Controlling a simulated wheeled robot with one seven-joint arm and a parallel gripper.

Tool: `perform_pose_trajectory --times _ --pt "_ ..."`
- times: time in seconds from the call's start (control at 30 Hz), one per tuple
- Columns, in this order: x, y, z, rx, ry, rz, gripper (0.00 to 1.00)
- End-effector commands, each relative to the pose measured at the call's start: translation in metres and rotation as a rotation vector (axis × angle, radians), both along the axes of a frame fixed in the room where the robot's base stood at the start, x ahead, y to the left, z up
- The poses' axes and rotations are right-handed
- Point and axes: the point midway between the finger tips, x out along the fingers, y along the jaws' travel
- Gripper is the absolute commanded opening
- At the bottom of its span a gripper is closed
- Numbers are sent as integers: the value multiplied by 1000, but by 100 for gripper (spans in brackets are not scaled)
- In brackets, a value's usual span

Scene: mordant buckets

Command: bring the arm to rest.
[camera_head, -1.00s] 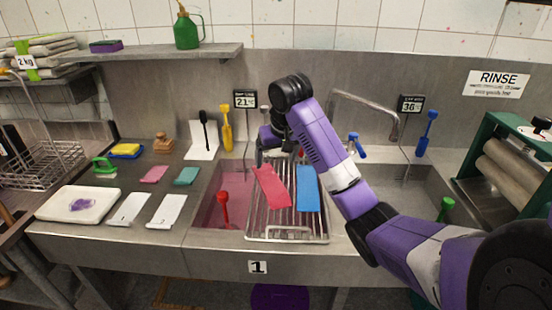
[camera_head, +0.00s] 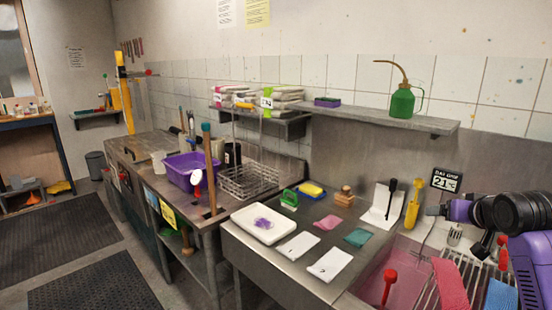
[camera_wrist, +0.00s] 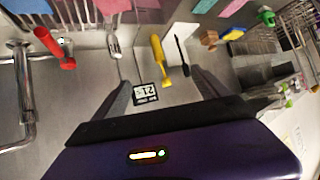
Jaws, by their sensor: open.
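My purple and black arm is at the right edge of the head view, above the sink. My gripper (camera_wrist: 160,76) shows in the wrist view with its two dark fingers spread apart and nothing between them. The steel wall with the small 21 °C display (camera_wrist: 146,93) lies beyond the fingers. A yellow-handled tool (camera_wrist: 160,62) and a black-handled tool (camera_wrist: 182,54) appear past the fingertips, apart from them. In the head view, part of the arm is cut off by the frame.
A wire rack in the sink holds a red piece (camera_head: 450,284) and a blue piece (camera_head: 501,295). A red-handled tool (camera_head: 389,284) stands in the pink basin. A white tray (camera_head: 284,233) and coloured pads lie on the left counter. A shelf (camera_head: 430,123) carries a green can (camera_head: 402,104).

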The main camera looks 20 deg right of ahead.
Motion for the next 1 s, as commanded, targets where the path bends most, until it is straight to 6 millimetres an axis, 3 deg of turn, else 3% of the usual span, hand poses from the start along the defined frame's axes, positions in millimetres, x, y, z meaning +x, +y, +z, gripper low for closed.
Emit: perform_pose_trajectory --times 0.2,0.47,0.67,1.0 --pt "29 62 -6 -80 -279 69 85" --pt "18 148 -28 -136 -509 94 85" --pt "-16 213 -50 -168 -607 96 85" --pt "-107 312 -83 -223 -655 134 85"
